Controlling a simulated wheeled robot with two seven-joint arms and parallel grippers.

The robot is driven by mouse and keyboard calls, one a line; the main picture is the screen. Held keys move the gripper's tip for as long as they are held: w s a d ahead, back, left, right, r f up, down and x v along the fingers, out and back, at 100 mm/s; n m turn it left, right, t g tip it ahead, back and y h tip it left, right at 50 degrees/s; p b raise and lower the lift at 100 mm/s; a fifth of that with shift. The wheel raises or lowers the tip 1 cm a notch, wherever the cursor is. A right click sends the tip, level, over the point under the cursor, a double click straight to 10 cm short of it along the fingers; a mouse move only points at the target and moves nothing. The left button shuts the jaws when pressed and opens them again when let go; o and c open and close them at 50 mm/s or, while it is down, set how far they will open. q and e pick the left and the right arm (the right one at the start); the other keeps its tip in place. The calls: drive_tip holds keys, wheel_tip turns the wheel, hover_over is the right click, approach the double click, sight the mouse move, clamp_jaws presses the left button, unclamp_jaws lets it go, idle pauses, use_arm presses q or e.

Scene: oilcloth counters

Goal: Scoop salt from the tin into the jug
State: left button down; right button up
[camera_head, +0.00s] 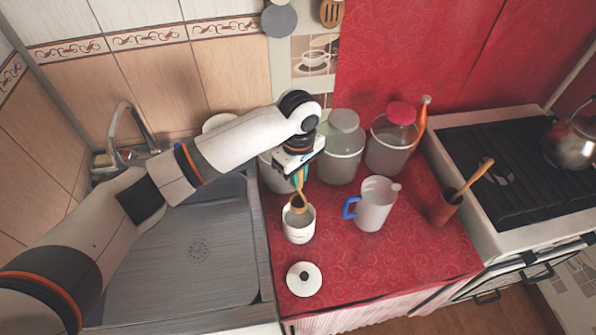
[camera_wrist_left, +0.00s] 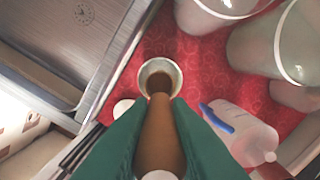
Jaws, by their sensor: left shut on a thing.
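The white tin (camera_head: 299,226) stands open on the red oilcloth counter; it also shows in the left wrist view (camera_wrist_left: 145,70). Its lid (camera_head: 304,279) lies on the cloth in front of it. My left gripper (camera_head: 299,183) is above the tin, shut on a brown wooden scoop (camera_wrist_left: 160,135). The scoop (camera_head: 298,202) points down, with its lower end at the tin's mouth. I cannot tell how deep it reaches or whether it holds salt. The whitish jug (camera_head: 374,205) with a blue handle stands upright to the right of the tin, apart from it. My right gripper is not in view.
Large clear containers (camera_head: 341,147) stand behind the tin and jug. A red-brown pot (camera_head: 443,208) with a wooden utensil stands at the right, beside the stove (camera_head: 505,170) with a kettle (camera_head: 572,143). A metal sink (camera_head: 175,262) lies left. The front right cloth is clear.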

sight(298, 206)
use_arm(q)
drive_tip(key=shift+f+b, duration=1.85)
drive_tip(key=shift+b, duration=0.8)
drive_tip(key=shift+f, duration=1.05)
drive_tip(key=shift+f+b, duration=0.4)
drive_tip(key=shift+f, duration=2.1)
wheel_tip(298, 206, up, 4)
drive_tip(key=p, duration=0.4)
drive_tip(key=shift+f, duration=0.2)
wheel_tip(298, 206, up, 7)
drive_tip(key=p, duration=0.8)
drive_tip(key=shift+f, duration=0.3)
